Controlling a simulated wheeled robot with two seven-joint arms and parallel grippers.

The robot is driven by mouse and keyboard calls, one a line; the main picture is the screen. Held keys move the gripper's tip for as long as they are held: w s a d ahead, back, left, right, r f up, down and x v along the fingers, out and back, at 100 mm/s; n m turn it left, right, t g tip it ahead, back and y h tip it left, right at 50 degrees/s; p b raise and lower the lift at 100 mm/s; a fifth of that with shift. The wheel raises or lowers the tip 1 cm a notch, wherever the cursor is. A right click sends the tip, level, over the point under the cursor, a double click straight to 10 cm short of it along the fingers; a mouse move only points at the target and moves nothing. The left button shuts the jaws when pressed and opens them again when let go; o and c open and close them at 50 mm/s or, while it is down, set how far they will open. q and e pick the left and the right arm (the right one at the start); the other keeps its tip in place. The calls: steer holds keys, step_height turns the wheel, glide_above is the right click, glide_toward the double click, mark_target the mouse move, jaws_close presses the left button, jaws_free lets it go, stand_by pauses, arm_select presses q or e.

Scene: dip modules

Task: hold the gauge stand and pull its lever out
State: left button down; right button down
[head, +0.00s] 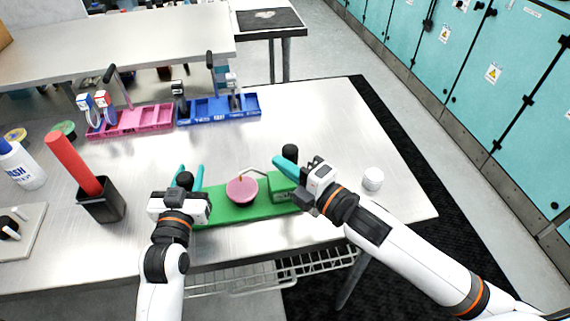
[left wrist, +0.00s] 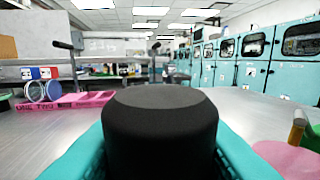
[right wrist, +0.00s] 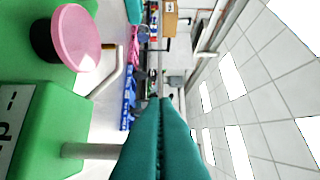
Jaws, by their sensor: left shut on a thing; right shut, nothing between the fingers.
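The green gauge stand (head: 240,212) lies near the table's front edge. It carries a pink round dish or disc (head: 242,190), a bent pale rod and a green block (head: 283,188) at its right end. My left gripper (head: 188,178) is shut on a black knob (left wrist: 160,125) at the stand's left end. My right gripper (head: 283,162) is shut and empty beside a black knob (head: 290,151) above the block. In the right wrist view a grey rod (right wrist: 90,151) leaves the block and passes behind my closed teal fingers (right wrist: 160,125). I cannot tell whether they touch it.
A white cylinder (head: 373,178) stands right of the stand. A red stick stands in a black holder (head: 102,206) at left, near a white bottle (head: 22,168). Pink (head: 140,121) and blue (head: 218,110) trays stand behind. The table is clear between stand and trays.

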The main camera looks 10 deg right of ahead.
steer(key=shift+d+m+t+y, duration=0.3)
steer(key=shift+d+m, duration=0.15)
steer(key=shift+m, duration=0.15)
steer(key=d+m+t, duration=0.1)
steer(key=d+m, duration=0.1)
steer(key=m, duration=0.1)
steer(key=shift+t, duration=0.4)
steer(key=shift+d+f+m+t, duration=0.2)
steer(key=shift+d+m+t, duration=0.45)
steer(key=shift+m, duration=0.5)
steer(key=shift+d+f+m+t, duration=0.2)
steer(key=shift+d+m+t, duration=0.4)
steer(key=shift+m, duration=0.55)
steer(key=shift+h, duration=0.4)
steer(key=s+d+f, duration=0.1)
steer(key=s, duration=0.8)
steer(key=shift+s+d, duration=0.2)
